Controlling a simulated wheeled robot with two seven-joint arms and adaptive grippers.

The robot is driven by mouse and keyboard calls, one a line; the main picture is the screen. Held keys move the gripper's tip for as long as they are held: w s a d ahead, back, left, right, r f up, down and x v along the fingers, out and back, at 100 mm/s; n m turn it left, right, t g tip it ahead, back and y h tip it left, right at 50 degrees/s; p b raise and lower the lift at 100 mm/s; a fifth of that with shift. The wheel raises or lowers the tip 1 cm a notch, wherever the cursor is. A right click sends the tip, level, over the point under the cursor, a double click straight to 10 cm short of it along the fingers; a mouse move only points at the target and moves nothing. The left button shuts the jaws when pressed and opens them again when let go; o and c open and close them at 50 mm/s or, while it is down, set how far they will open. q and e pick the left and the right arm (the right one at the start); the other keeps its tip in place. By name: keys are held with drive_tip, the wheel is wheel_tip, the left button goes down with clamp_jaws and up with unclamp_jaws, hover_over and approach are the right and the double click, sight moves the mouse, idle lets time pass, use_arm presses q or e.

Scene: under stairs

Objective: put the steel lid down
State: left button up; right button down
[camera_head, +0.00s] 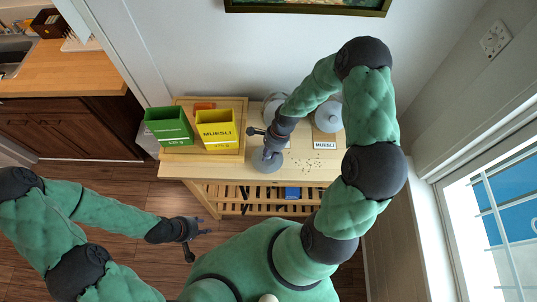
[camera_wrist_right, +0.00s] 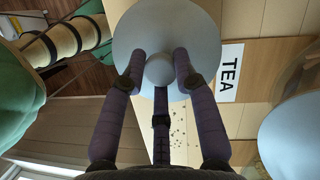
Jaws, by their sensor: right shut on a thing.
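The steel lid (camera_head: 265,163) is a grey disc with a round knob, at the front edge of the wooden table (camera_head: 225,165). My right gripper (camera_head: 272,146) is above it. In the right wrist view my right gripper (camera_wrist_right: 160,75) has its three fingers closed around the knob of the lid (camera_wrist_right: 205,35). I cannot tell whether the lid touches the tabletop or hangs just above it. My left gripper (camera_head: 198,236) is empty, low at the left in front of the table, with its fingers spread apart.
A green carton (camera_head: 169,128) and a yellow muesli carton (camera_head: 216,132) stand on a wooden tray (camera_head: 243,108) at the left. Two lidded jars (camera_head: 329,112) stand behind, near a MUESLI label (camera_head: 325,145). Dark crumbs (camera_head: 308,163) lie at the right. A TEA label (camera_wrist_right: 229,73) shows beside the lid.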

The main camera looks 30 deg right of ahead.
drive_tip(key=shift+f, duration=0.95)
drive_tip(key=shift+f, duration=0.15)
drive_tip(key=c, duration=0.9)
unclamp_jaws()
drive_tip(key=shift+c, duration=0.2)
drive_tip(key=shift+r, duration=0.2)
